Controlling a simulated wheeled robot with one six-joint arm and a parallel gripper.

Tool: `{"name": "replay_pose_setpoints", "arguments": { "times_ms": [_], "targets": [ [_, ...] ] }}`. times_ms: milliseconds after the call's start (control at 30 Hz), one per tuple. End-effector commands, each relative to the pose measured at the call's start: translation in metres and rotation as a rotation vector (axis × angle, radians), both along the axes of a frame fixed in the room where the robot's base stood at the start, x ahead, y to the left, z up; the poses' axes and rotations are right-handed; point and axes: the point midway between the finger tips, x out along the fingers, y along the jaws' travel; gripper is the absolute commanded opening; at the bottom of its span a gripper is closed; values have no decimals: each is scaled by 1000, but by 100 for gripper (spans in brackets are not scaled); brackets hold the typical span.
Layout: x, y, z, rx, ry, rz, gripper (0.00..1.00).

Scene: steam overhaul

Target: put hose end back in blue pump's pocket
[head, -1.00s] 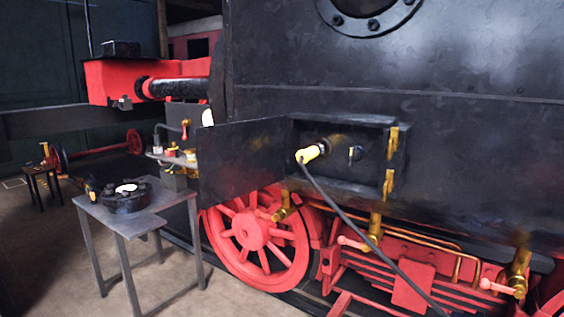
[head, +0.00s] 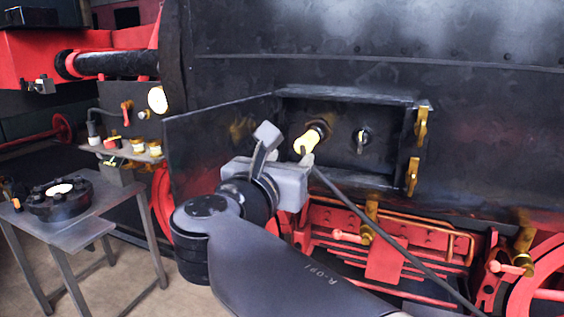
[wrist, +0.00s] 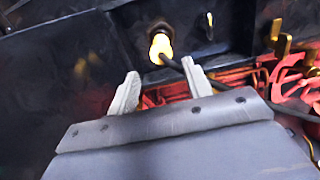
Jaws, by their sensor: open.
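The hose end (head: 305,144) is a pale yellow piece seated at a brass fitting (head: 319,128) inside an open box in the black locomotive's side. It also shows in the wrist view (wrist: 161,47), just beyond the fingertips. The dark hose (head: 400,247) runs from it down to the right. My gripper (head: 285,150) is open and empty, its two pale fingers pointing toward the hose end; in the wrist view the gap between the fingertips (wrist: 161,72) lines up below it. They look apart from it. I cannot make out a blue pump or its pocket.
The box's open door (head: 208,148) stands left of my gripper. A small handle (head: 362,139) sits right of the fitting. A grey table (head: 93,212) with a dark flanged part is at the left. Red running gear (head: 380,240) lies below the box.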

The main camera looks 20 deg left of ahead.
Motion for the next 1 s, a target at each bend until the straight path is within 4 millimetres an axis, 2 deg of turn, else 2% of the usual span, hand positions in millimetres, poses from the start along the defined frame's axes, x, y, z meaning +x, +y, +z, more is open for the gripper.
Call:
{"name": "replay_pose_setpoints", "arguments": {
  "times_ms": [300,500,700,1000],
  "targets": [
    [45,-5,-1,1,3,-6,47],
    [69,-7,1,1,4,-5,47],
    [80,-7,-1,2,4,-3,47],
    [82,-8,-1,3,4,-2,47]
  ]
}}
